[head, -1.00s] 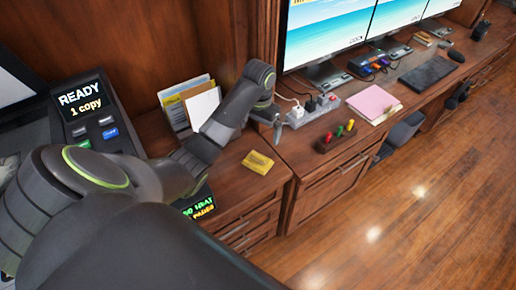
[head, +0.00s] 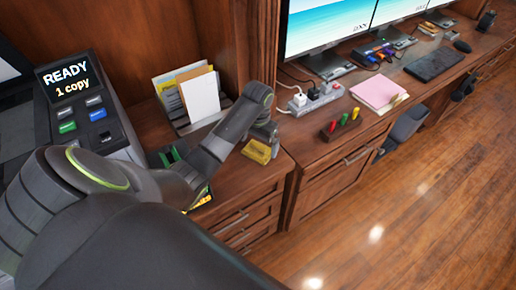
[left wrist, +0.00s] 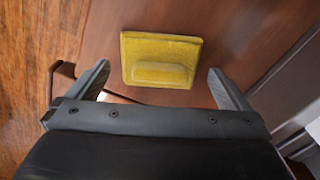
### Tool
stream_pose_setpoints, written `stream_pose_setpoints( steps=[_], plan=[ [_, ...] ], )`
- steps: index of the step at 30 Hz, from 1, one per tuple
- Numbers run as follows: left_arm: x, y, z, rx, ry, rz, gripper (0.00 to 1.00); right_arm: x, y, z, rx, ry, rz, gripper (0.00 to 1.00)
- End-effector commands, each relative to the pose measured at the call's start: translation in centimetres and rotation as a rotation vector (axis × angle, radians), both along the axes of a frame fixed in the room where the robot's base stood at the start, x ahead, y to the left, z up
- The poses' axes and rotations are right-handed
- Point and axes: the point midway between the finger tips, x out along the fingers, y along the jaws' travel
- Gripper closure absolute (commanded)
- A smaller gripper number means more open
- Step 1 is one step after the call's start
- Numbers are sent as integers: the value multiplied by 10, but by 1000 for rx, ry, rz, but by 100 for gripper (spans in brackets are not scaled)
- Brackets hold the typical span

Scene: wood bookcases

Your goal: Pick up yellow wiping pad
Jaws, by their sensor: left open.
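The yellow wiping pad (head: 257,151) lies on the wood cabinet top, near its front edge. In the left wrist view the pad (left wrist: 160,60) is a flat yellow rectangle with a raised grip bar. My left gripper (head: 268,140) is just above the pad in the head view, partly overlapping its far right side. In the left wrist view the two fingers of my left gripper (left wrist: 158,80) are spread wide, with the pad ahead and between their lines. Nothing is between the fingers. My right gripper is not in view.
A paper holder (head: 196,100) stands behind the pad. A copier with a READY display (head: 75,85) is at left. A power strip (head: 315,99), a rack with coloured pieces (head: 341,127) and a pink pad (head: 378,94) are on the desk at right.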

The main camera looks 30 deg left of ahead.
Motion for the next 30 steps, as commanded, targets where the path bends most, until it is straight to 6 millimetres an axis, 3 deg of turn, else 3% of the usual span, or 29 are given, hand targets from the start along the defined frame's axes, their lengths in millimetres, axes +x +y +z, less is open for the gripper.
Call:
stream_pose_setpoints(
  steps=[3, 11, 21, 30],
  plan=[
    [0, 0, -11, -1, 1, -1, 0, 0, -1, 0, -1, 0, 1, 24],
    [0, 0, -13, 1, 0, -1, 1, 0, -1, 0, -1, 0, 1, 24],
    [0, 0, -12, 1, 0, -1, 46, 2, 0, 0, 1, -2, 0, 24],
    [1, 0, -7, 1, -3, -1, 46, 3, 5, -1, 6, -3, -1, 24]
  ],
)
